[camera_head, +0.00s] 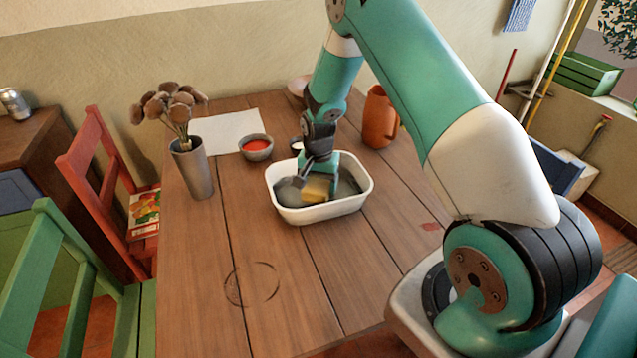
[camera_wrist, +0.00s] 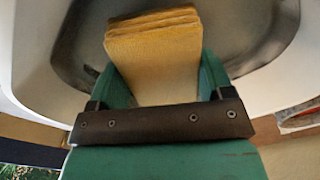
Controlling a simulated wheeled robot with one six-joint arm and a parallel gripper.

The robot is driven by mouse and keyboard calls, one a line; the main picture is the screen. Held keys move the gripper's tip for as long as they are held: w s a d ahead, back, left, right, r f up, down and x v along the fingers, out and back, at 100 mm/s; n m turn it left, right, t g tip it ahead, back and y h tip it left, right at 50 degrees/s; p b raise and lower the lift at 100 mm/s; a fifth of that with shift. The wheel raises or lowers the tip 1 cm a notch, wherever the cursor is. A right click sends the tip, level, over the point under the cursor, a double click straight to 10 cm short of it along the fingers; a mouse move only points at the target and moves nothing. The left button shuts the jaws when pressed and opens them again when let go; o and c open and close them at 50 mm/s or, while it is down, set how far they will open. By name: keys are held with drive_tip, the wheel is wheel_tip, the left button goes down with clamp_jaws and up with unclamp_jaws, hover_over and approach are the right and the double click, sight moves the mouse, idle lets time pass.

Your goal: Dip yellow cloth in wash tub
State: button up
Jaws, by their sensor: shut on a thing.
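The wash tub (camera_head: 297,215) is a white rectangular basin with rounded corners and a grey inside, standing on the wooden table. The yellow cloth (camera_head: 316,190) is a folded pad inside the tub's outline, low near its middle. My gripper (camera_head: 318,180) reaches down into the tub and is shut on the cloth. In the wrist view the folded yellow cloth (camera_wrist: 153,60) sticks out between the two green fingers, with the tub's grey inside and pale rim (camera_wrist: 40,75) around it. I cannot tell whether the cloth touches the tub's bottom or any water.
On the wooden table (camera_head: 200,290) stand a metal vase with dried flowers (camera_head: 192,165), a bowl with red contents (camera_head: 256,148), a white sheet (camera_head: 222,130) and an orange-brown jug (camera_head: 380,120). The table's front is clear. Red (camera_head: 95,165) and green (camera_head: 50,250) chairs stand at the left.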

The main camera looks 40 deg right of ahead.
sight(318, 183)
drive_tip(key=shift+s+f+b, duration=0.1)
drive_tip(key=shift+f+b, duration=0.45)
drive_tip(key=shift+f, duration=0.5)
idle(1.4)
drive_tip(key=shift+r, duration=0.1)
wheel_tip(318, 183, up, 13)
drive_tip(key=p, duration=0.9)
drive_tip(key=shift+p, duration=0.3)
